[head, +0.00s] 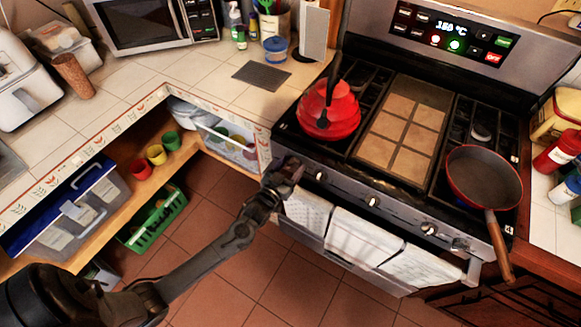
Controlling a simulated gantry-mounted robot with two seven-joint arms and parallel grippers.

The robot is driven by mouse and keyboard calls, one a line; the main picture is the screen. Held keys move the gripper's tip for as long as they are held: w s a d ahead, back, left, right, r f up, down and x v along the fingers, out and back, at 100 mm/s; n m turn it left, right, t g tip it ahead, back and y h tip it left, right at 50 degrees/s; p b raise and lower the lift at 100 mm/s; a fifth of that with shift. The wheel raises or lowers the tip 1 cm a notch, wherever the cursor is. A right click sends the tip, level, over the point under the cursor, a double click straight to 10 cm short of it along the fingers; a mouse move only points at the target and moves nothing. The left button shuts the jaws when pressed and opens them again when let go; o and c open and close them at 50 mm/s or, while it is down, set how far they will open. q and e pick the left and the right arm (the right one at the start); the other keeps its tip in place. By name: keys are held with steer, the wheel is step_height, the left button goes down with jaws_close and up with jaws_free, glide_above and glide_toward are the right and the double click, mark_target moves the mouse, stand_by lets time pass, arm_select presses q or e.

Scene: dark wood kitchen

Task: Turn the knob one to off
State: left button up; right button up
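The stove's front panel (345,190) carries a row of round knobs. Visible ones are a left knob (320,175), a middle knob (373,201), a right knob (428,228) and one at the far right (460,244). My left gripper (287,172) is at the left end of this panel, just left of the left visible knob. It covers that end, so any knob behind it is hidden. Its fingers are small and dark, and I cannot tell their opening or whether they touch anything. My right gripper is out of view.
A red kettle (328,112) stands on the left burners. A red pan (484,178) sits on the right, its wooden handle (499,246) reaching over the front edge. Towels (362,243) hang below the knobs. Floor (300,285) in front is clear.

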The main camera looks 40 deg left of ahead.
arm_select(q)
steer(key=c, duration=0.7)
steer(key=shift+c, duration=0.2)
